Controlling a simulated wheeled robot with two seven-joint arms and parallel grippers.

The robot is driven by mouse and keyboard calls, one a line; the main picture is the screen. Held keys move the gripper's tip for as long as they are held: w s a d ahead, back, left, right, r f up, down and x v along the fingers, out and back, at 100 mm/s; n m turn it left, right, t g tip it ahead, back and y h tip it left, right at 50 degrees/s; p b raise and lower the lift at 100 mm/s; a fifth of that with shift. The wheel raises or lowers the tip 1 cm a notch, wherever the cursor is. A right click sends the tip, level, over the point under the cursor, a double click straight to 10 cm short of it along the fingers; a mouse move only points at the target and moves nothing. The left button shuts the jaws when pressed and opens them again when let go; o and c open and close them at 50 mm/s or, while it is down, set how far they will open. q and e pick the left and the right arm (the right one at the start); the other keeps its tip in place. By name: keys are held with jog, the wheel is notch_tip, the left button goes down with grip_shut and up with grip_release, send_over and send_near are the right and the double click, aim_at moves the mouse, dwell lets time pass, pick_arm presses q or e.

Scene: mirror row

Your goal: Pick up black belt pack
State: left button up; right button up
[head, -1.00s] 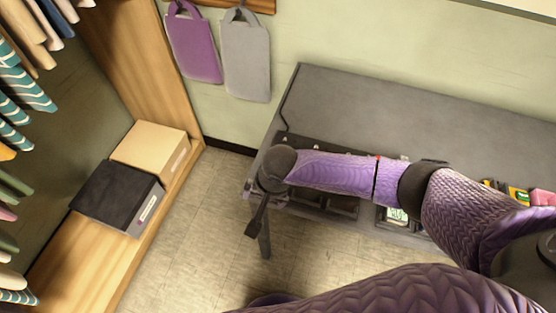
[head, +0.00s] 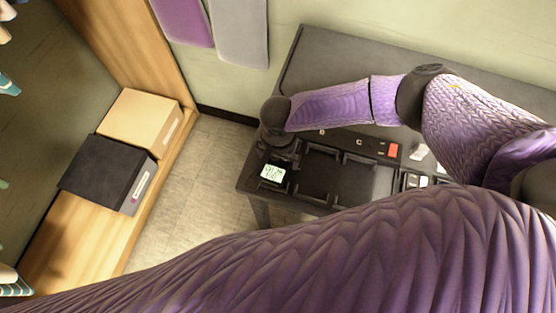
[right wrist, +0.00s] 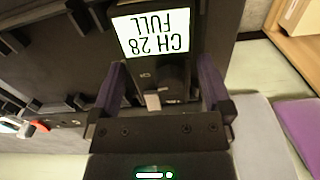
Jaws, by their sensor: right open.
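The black belt pack (head: 272,173) has a lit white screen and sits at the left end of the dark charging tray (head: 325,196). In the right wrist view the belt pack (right wrist: 150,35) shows its screen upside down, reading "CH 28 FULL". My right gripper (head: 277,152) is over it at the table's left end. In the wrist view my open right gripper (right wrist: 168,90) has one purple finger on either side of the pack's near end, with gaps visible; firm contact cannot be told. My left gripper is not in view.
The grey table (head: 310,60) is clear behind the tray. Empty bays lie right of the pack, then another lit unit (head: 415,181). A black box (head: 108,172) and a tan box (head: 140,122) sit on a wooden shelf at left.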

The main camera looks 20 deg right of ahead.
jog(key=shift+f, duration=0.4)
jog(key=shift+r, duration=0.1)
jog(key=c, duration=1.2)
